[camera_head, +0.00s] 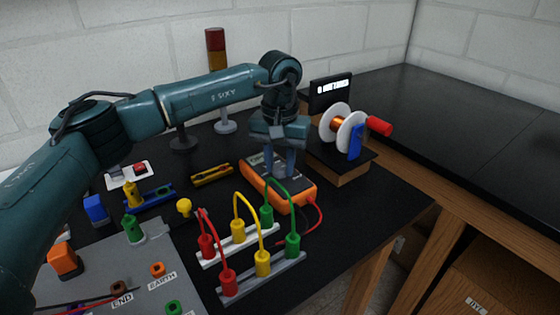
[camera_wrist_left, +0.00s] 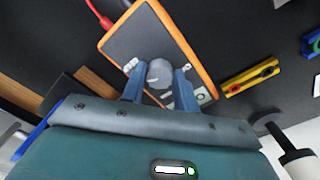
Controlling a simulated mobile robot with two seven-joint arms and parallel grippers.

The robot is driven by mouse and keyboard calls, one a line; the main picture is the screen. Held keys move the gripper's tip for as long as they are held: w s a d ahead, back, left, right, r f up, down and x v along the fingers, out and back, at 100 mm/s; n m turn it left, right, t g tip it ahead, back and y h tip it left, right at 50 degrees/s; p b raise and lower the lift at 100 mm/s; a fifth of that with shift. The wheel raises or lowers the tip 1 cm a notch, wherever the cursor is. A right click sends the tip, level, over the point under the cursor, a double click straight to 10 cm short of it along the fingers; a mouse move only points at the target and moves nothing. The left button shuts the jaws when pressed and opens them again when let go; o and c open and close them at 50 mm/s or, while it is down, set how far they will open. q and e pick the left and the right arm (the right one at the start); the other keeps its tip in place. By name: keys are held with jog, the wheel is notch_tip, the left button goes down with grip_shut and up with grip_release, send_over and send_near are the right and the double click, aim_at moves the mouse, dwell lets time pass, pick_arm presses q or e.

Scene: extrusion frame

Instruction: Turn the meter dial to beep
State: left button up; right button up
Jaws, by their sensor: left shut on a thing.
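The orange multimeter (camera_head: 303,192) lies on the black table, with a red lead plugged into its near end. In the left wrist view the meter (camera_wrist_left: 205,56) shows its dark face and orange rim. Its round grey dial (camera_wrist_left: 160,73) sits between the fingers of my left gripper (camera_wrist_left: 159,80), which is shut on it. In the head view my left gripper (camera_head: 288,165) reaches straight down onto the meter, and the arm hides the dial there. The dial's pointer setting is too small to read. My right gripper is not in view.
Red, yellow and green cables (camera_head: 238,212) arch between plugs on rails in front of the meter. A spool winder (camera_head: 341,125) and a small black display (camera_head: 331,92) stand right of my gripper. A yellow holder (camera_head: 212,175) lies left. The far right bench is clear.

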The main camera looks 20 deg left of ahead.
aim_at(280, 167)
pick_arm(q)
jog(key=shift+m, duration=0.5)
jog(key=o, duration=1)
notch_tip(280, 167, up, 13)
jog(key=shift+r, duration=0.1)
dwell(0.3)
